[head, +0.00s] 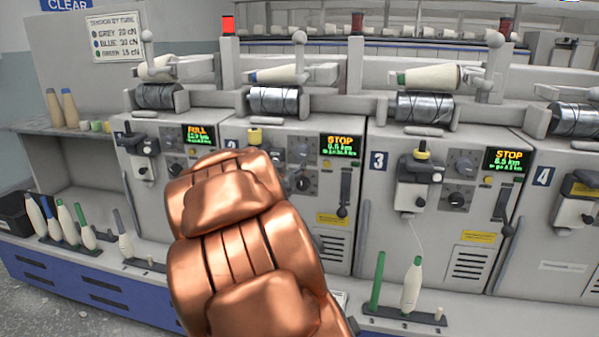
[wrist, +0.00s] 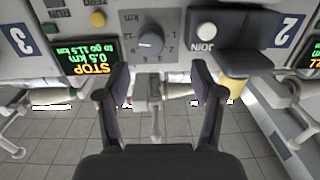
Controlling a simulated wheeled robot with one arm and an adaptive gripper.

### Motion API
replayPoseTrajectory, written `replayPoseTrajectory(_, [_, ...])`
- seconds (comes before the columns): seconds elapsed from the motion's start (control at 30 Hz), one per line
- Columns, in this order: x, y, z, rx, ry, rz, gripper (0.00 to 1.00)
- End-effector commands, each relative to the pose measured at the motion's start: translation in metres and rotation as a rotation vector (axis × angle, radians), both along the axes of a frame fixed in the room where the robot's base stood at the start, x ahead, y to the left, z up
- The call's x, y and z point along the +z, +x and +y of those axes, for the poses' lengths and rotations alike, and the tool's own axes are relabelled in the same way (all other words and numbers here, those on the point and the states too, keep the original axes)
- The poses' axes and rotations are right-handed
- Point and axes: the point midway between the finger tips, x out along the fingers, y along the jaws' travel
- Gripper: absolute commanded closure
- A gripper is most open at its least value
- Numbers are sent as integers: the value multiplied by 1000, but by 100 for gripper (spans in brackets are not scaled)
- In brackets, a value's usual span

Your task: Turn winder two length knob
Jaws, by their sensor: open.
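Winder two (head: 340,240) is the machine beside the "3" panel. Its STOP display (head: 341,146) reads 0.5 km, and in the wrist view the display (wrist: 88,57) appears upside down. The length knob (wrist: 150,42) is a round grey knob inside a km scale, with a light pointer mark. In the head view it is the dark knob (head: 302,184) right of my copper arm. My gripper (wrist: 160,75) is open and empty in the wrist view, its two dark fingers spread below the knob in the picture, apart from it. The head view hides my gripper behind my arm.
A white JOIN button (wrist: 206,31) and a dark yarn unit with a yellow cap (wrist: 232,90) stand right of the knob in the wrist view. A yellow button (wrist: 98,19) is left. Winder three (head: 435,220) stands right in the head view.

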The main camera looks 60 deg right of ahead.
Motion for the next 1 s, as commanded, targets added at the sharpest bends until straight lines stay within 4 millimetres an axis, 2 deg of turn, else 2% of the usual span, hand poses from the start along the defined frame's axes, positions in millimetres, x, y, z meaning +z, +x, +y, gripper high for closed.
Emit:
replayPoseTrajectory(0.17, [1, -7, -13, -32, -34, -11, 33])
replayPoseTrajectory(0.7, [1, 14, -69, -31, -30, -9, 33])
replayPoseTrajectory(1.0, [0, 19, -82, -30, -28, -6, 33])
